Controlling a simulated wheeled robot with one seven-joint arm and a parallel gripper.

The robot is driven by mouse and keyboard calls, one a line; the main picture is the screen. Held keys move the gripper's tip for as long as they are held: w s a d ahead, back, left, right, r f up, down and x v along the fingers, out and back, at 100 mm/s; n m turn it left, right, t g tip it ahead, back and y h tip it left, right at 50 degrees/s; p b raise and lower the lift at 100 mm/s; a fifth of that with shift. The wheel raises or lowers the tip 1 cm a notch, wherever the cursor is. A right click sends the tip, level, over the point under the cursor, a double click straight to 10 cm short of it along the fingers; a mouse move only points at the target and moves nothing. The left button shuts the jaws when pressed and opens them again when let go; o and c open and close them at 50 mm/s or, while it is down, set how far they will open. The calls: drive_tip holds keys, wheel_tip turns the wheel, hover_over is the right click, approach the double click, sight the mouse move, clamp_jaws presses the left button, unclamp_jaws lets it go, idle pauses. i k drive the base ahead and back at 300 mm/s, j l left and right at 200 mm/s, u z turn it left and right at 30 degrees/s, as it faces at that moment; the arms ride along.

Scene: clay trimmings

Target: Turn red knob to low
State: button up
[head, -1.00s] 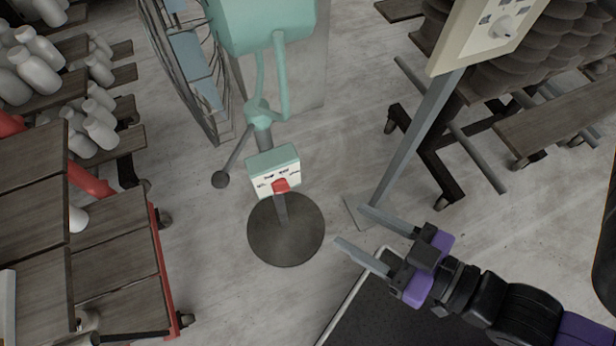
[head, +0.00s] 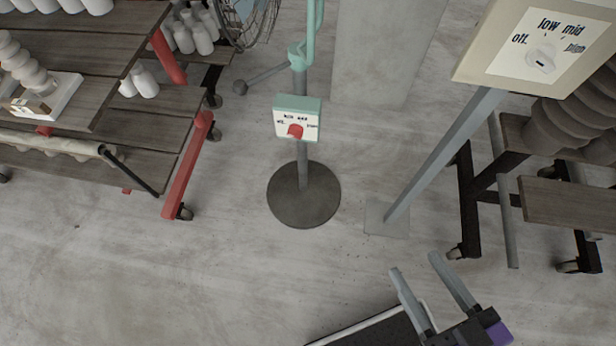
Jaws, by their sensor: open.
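The red knob (head: 295,131) is on the pale face of a small teal-topped control box (head: 298,104). The box sits on a pole above a round dark base (head: 304,205). Small dark labels are arranged above and beside the knob, too small to read surely, and I cannot tell which one it points at. My gripper (head: 416,262) is at the lower right, open and empty, its two grey fingers apart. It is well away from the knob.
A larger panel with a white knob (head: 541,60), marked off, low, mid and a partly unclear label, stands on a slanted grey post at right. Wheeled racks stand at right (head: 560,205) and left (head: 175,105), holding pottery. The floor (head: 210,270) in front is clear.

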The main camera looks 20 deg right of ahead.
sight(295, 131)
drive_tip(key=i+j, duration=0.15)
drive_tip(key=j, duration=0.2)
drive_tip(key=i+j+u, duration=0.1)
drive_tip(key=j, duration=0.3)
drive_tip(key=i+j, duration=0.2)
drive_tip(key=j, duration=0.15)
